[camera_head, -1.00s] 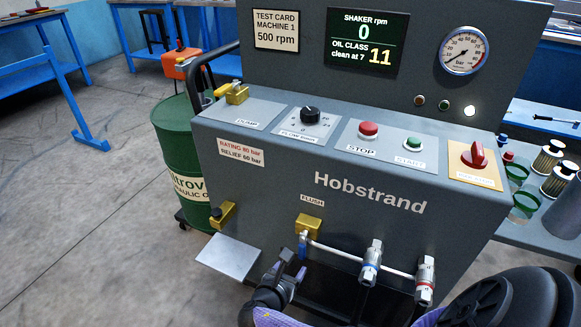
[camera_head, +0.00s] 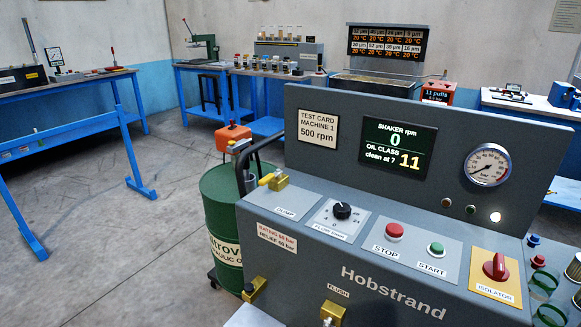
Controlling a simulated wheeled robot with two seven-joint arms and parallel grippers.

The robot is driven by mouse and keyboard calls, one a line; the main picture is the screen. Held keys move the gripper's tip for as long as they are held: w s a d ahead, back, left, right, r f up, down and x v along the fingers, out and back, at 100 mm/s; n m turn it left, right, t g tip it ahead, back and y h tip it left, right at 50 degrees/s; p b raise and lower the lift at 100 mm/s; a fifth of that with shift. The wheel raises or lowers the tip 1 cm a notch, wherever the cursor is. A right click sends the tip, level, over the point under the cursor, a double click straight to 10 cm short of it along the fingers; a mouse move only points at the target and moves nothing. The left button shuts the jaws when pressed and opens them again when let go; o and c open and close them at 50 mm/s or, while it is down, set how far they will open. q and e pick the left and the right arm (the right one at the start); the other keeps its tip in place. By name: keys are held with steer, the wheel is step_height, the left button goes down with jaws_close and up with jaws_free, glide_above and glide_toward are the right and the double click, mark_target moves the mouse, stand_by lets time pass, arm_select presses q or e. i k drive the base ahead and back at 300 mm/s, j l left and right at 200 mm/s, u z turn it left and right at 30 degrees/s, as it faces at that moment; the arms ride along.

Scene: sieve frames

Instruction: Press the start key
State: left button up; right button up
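The green START key (camera_head: 436,248) sits on the sloped top panel of the grey Hobstrand machine (camera_head: 350,262), with a START label below it. The red STOP key (camera_head: 394,231) is to its left, and the red isolator knob (camera_head: 495,266) on a yellow plate is to its right. The display (camera_head: 397,148) reads shaker rpm 0, oil class 11, clean at 7. Neither of my grippers shows in the view now.
A black flow knob (camera_head: 342,211) and a yellow dump lever (camera_head: 275,180) are on the panel's left. A green drum (camera_head: 222,215) stands left of the machine. Blue benches (camera_head: 70,90) line the back. Open concrete floor (camera_head: 130,240) lies at the left.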

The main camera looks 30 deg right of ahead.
mark_target(436, 247)
steer(key=z, duration=1.85)
